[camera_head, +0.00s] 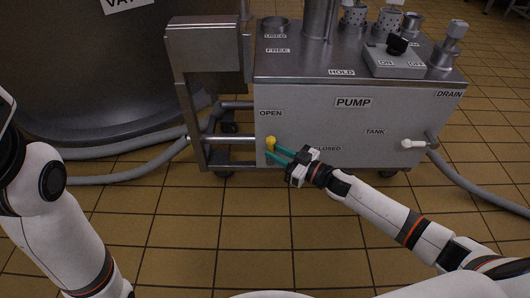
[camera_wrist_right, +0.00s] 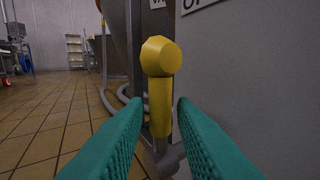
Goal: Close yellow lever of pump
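The yellow lever (camera_head: 270,143) is at the lower left of the pump's front face (camera_head: 352,120), between the "OPEN" and "CLOSED" labels. In the right wrist view the lever (camera_wrist_right: 159,85) stands upright, with a round yellow knob at its top and a grey fitting at its foot. My right gripper (camera_head: 274,157) is at the lever, and its green fingers are apart. In the right wrist view the fingers (camera_wrist_right: 158,130) lie on either side of the lever, with gaps visible. Whether either finger touches it I cannot tell. My left arm shows at the left, but its gripper is out of view.
A large vat (camera_head: 100,60) stands at the left, with grey hoses (camera_head: 120,170) on the floor. A white-handled drain lever (camera_head: 413,144) is at the pump's right. A switch box (camera_head: 393,60) sits on top. Tiled floor in front is clear.

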